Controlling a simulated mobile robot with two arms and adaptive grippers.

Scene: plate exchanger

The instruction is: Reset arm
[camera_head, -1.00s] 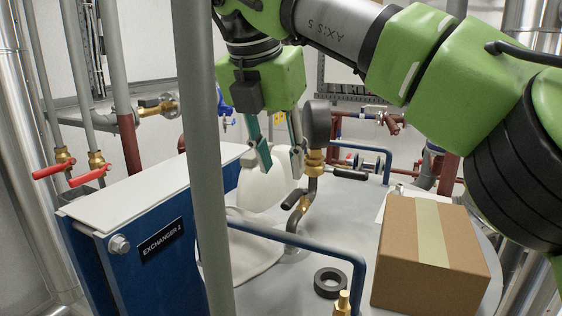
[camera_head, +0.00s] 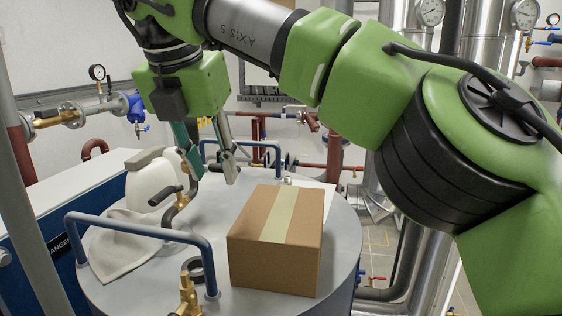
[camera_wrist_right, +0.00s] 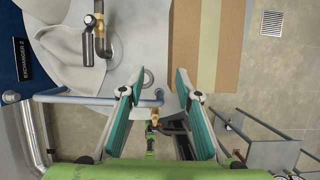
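My right gripper (camera_head: 212,166) hangs from the green arm above the far part of the round grey tank top (camera_head: 108,284). Its two teal fingers are apart with nothing between them. The right wrist view also shows the gripper (camera_wrist_right: 160,84) open and empty, with the tank top below. In the head view it is right of the white jug (camera_head: 150,182) and up and left of the cardboard box (camera_head: 258,255). Contact with either cannot be seen. My left gripper is not in view.
A bent pipe with a valve (camera_head: 172,210), a grey cloth (camera_head: 125,255), a black ring (camera_head: 192,267) and blue rails (camera_head: 140,226) are on the tank top. The blue-and-white exchanger (camera_head: 55,215) stands at left. Pipes and gauges (camera_head: 430,12) line the back.

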